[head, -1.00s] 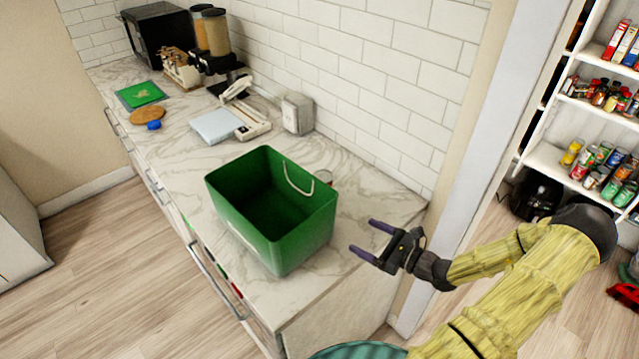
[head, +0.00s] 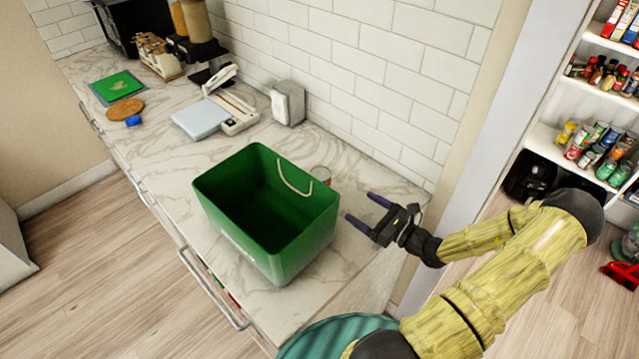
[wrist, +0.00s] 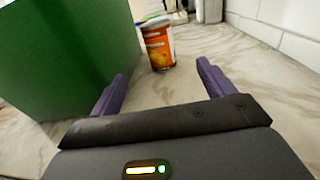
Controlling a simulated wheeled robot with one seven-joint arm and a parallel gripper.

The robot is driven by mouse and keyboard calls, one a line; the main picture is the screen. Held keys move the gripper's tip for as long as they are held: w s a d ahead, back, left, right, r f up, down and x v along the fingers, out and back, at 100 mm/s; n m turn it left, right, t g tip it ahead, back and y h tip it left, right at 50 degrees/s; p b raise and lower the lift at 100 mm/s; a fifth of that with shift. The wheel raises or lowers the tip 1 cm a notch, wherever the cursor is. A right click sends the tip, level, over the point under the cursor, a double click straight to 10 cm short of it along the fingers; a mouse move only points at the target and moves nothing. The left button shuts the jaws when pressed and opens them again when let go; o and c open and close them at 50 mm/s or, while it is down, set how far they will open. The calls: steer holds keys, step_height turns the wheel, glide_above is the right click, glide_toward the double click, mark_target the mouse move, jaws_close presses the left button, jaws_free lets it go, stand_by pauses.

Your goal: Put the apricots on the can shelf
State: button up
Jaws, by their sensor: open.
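An orange-labelled can (wrist: 158,45), which looks like the apricots, stands upright on the marble counter in the wrist view. In the head view only its top (head: 322,173) shows behind the right rim of the green bin. My gripper (head: 362,212) is open and empty above the counter, to the right of the bin. In the wrist view the can is ahead of and between the purple fingers (wrist: 160,85), apart from them. The can shelf (head: 545,140), holding several cans (head: 590,145), is in the white shelving at the right.
The green bin (head: 275,245) stands close on the left of my gripper. The tiled wall (head: 390,80) runs behind the counter. A white-and-grey scale (head: 215,115) and a napkin holder (head: 288,103) stand farther back. A door frame (head: 490,130) separates the counter from the shelving.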

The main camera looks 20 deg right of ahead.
steer(key=p, duration=0.4)
glide_toward(323, 174)
steer(key=w+a+f, duration=0.1)
steer(key=w, duration=0.1)
steer(key=w+a+f, duration=0.2)
steer(key=w, duration=0.1)
steer(key=shift+w+f, duration=0.25)
steer(key=shift+w, duration=0.1)
steer(key=shift+w+a+f, duration=0.1)
steer(key=shift+w+a, duration=0.1)
steer(key=shift+w, duration=0.2)
steer(key=p+x, duration=0.1)
steer(key=x, duration=0.1)
steer(key=r+p+x, duration=0.1)
steer(key=x, duration=0.1)
steer(key=shift+w+a, duration=0.2)
steer(key=shift+a, duration=0.05)
steer(key=shift+w+a, duration=0.1)
steer(key=shift+w, duration=0.15)
steer(key=shift+f, duration=0.1)
